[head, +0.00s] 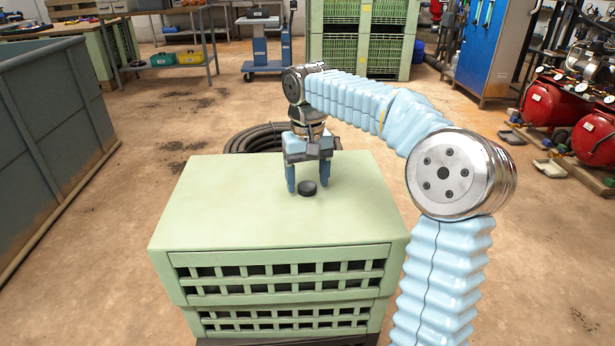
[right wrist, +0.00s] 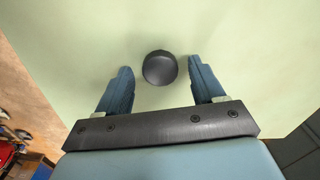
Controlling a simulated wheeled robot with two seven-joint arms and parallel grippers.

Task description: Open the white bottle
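A round black cap-like piece (head: 307,188) sits on the pale green top of a crate stack (head: 240,215). My right gripper (head: 308,182) points down over it and is open, with one blue finger on each side. In the right wrist view, the black piece (right wrist: 160,68) lies between the two fingertips of my right gripper (right wrist: 161,72), with a gap on both sides. No white bottle shows in either view; I cannot tell whether anything is under the black piece. My left gripper is not in view.
The rest of the crate top is clear. A coiled black hose (head: 250,138) lies on the floor behind it. A large grey-green bin (head: 55,115) stands at left, a blue cabinet (head: 493,45) and red tanks (head: 550,105) at right.

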